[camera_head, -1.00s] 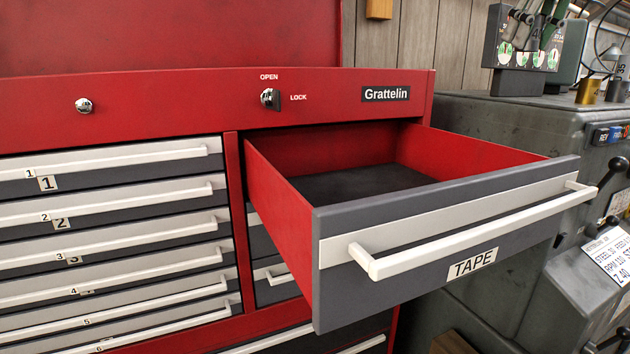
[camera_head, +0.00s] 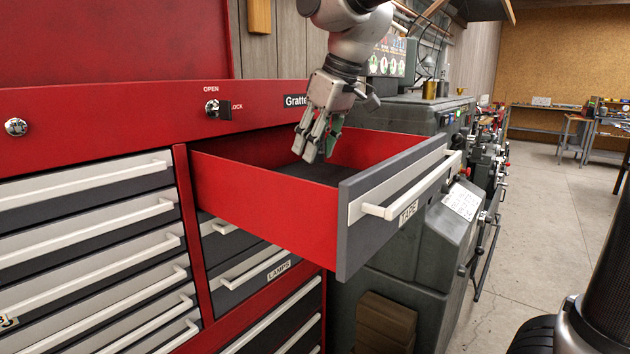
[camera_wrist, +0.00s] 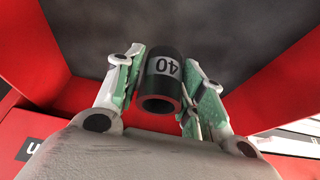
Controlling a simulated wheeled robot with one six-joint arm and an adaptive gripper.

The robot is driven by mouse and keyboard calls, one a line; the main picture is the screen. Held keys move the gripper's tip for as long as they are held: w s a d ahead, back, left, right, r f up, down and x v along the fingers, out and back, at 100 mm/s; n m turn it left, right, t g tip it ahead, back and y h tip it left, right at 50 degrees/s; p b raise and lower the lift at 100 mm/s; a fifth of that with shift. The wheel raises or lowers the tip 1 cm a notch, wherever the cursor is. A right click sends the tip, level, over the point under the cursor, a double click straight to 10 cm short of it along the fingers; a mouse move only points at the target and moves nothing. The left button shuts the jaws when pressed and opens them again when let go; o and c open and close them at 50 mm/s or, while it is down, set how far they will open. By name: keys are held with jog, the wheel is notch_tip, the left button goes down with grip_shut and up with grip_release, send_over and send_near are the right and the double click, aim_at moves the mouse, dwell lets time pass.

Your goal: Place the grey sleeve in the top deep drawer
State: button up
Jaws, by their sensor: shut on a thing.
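The top deep drawer (camera_head: 270,193), with red sides and a grey front marked TAPE, is pulled out of the red tool chest. My gripper (camera_head: 315,148) points down over the drawer's opening in the head view. In the wrist view my gripper (camera_wrist: 162,90) is shut on a dark grey hollow sleeve (camera_wrist: 160,92) marked 40, with a green-padded finger on each side. The drawer's dark floor (camera_wrist: 225,30) shows behind the sleeve. The fingers hide the sleeve in the head view. I cannot tell whether the sleeve touches the floor.
The drawer's red side walls stand close around my gripper. Shut shallow drawers (camera_head: 85,235) are at the left, and a shut LAMPS drawer (camera_head: 250,270) is below. A grey machine (camera_head: 400,115) stands just right of the chest. Open concrete floor (camera_head: 540,220) lies farther right.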

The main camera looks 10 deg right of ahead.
jog(key=shift+f, duration=3.1)
jog(key=shift+f, duration=0.15)
jog(key=o, duration=1.2)
jog(key=v, duration=1.2)
jog(key=shift+w+d, duration=0.1)
jog(key=shift+w, duration=0.05)
